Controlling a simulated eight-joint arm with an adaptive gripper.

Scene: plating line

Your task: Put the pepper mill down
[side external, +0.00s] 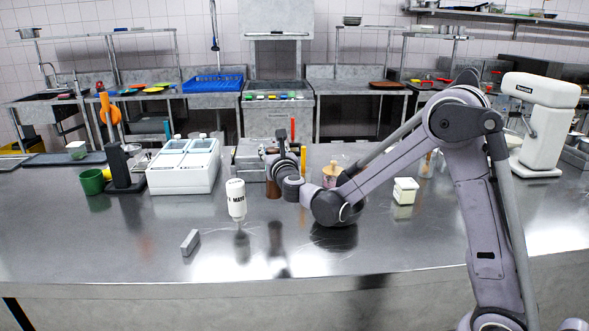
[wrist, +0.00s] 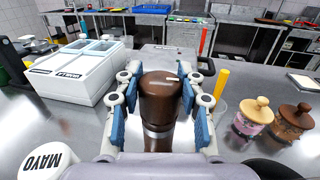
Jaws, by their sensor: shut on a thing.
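The pepper mill (wrist: 160,98) is dark brown with a rounded top and a lighter metal band below. It stands upright between the two blue-padded fingers of my gripper (wrist: 158,110), which is shut on it. In the side external view my gripper (side external: 279,165) is over the middle of the steel counter, and the brown mill (side external: 273,187) shows below it, partly covered by my wrist. I cannot tell whether the base of the mill touches the counter (side external: 330,245).
A white mayo bottle (side external: 236,198) stands left of my gripper. A white two-lid container (side external: 184,166) is farther left. Jars with wooden knobs (wrist: 254,115) stand to the right. A small grey block (side external: 190,242) lies on the front counter, which is otherwise mostly clear.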

